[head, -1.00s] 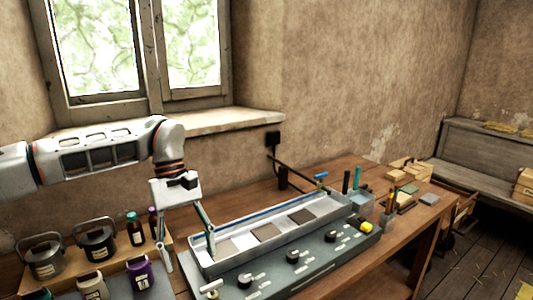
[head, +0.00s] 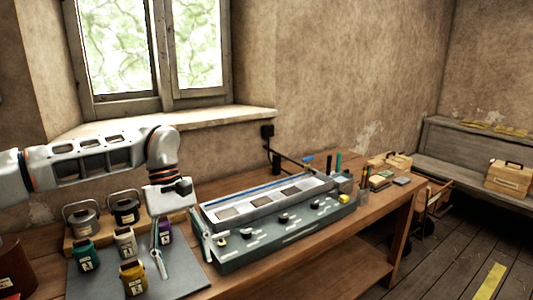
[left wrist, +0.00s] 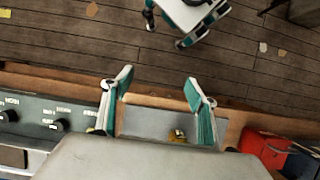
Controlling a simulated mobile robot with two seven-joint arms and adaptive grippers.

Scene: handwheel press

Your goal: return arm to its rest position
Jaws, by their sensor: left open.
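My left arm comes in from the left. Its left gripper (head: 183,260) points down with its fingers apart, empty, in front of the left end of the grey-green console (head: 285,235) and over the edge of the dark mat (head: 185,283). In the left wrist view the two teal-padded fingers of the left gripper (left wrist: 162,108) stand wide apart with nothing between the pads; the mat (left wrist: 150,124) and a yellow jar (left wrist: 178,135) show beyond them.
Several jars, including a yellow one (head: 133,278) and a green one (head: 87,254), stand on the mat. Lidded pots (head: 82,218) stand behind. A trough (head: 265,203) tops the console. Pens and a wooden box (head: 390,162) are at the bench's right. Open floor lies right.

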